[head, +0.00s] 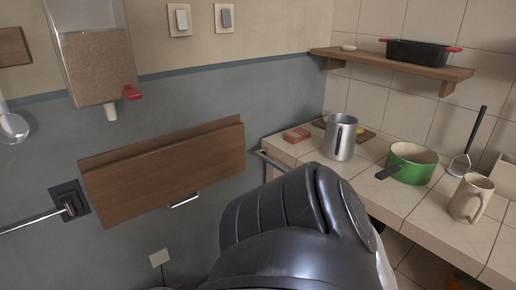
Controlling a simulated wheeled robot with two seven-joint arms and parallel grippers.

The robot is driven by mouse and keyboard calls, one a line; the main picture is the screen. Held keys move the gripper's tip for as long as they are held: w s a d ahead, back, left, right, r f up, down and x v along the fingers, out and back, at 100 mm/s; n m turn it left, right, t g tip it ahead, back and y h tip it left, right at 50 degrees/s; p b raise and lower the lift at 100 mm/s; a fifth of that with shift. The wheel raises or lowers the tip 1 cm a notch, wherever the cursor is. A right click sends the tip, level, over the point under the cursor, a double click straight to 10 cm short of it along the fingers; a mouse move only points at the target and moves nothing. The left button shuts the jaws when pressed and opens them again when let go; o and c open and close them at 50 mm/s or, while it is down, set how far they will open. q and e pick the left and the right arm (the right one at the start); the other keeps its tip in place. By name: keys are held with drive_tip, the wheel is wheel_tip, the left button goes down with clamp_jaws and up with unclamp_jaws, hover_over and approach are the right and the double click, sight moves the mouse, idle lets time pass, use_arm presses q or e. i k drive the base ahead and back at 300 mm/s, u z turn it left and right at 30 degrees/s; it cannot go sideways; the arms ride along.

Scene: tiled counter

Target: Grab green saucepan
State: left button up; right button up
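The green saucepan (412,164) stands upright on the tiled counter at the right. It has a cream inside, and its dark handle (388,172) points left and toward the front edge. It looks empty. Neither of my grippers is visible. A large dark grey link of mine fills the lower middle of the view and hides part of the counter's front and the floor. It does not cover the saucepan in the picture.
On the tiled counter (408,202), a metal pitcher (340,138) stands left of the saucepan and a beige mug (470,198) to its right. A black-handled utensil (468,145) is behind the mug. A wooden shelf (400,66) with a black pan (418,53) hangs above.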

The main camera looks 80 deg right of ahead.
sight(408, 163)
drive_tip(key=z, duration=2.35)
